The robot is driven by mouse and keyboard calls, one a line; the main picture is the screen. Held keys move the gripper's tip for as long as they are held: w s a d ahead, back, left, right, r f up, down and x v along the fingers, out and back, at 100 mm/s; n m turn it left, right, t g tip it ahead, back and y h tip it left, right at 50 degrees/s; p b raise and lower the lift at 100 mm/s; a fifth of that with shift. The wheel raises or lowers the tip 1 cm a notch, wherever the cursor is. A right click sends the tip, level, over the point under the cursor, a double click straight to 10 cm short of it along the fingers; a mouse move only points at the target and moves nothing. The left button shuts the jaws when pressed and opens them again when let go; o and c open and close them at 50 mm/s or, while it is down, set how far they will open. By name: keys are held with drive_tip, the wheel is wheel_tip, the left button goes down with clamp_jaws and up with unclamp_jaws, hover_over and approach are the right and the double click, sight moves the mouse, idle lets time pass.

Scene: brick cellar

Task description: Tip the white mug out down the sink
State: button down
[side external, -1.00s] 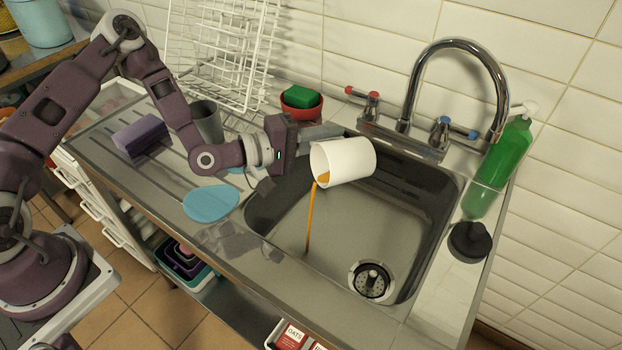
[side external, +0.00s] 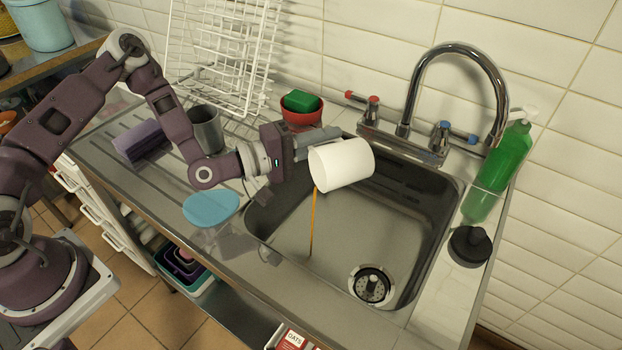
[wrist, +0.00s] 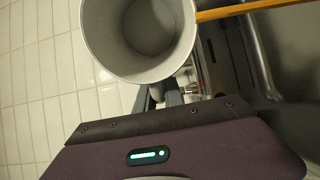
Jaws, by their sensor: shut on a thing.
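The white mug (side external: 343,164) is tilted well over above the left part of the steel sink (side external: 330,235). A thin orange-brown stream (side external: 313,222) runs from its lip down to the sink floor. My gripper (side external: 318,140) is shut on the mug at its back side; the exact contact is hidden. In the wrist view the mug (wrist: 137,40) shows its grey-white inside, and the stream (wrist: 250,8) leaves its rim at the right. The drain (side external: 370,285) is at the front right of the sink floor.
A chrome tap (side external: 455,45) arches behind the sink. A green soap bottle (side external: 495,165) and a black plug (side external: 469,245) stand at the right. A red bowl with a green sponge (side external: 301,108), a grey cup (side external: 207,130) and a white rack (side external: 225,50) are behind my arm.

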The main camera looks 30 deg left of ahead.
drive_tip(key=shift+r, duration=0.15)
drive_tip(key=shift+w+d+f+g, duration=0.2)
drive_tip(key=shift+g, duration=0.4)
drive_tip(key=w+d+f+g+y+p, duration=0.3)
drive_tip(key=w+f+g+y+p, duration=0.2)
drive_tip(key=f+g+y, duration=0.4)
drive_tip(key=g, duration=0.4)
drive_tip(key=shift+w+f+g+p, duration=0.15)
drive_tip(key=shift+w+g+p, duration=0.15)
drive_tip(key=shift+w, duration=0.05)
drive_tip(key=shift+d, duration=0.1)
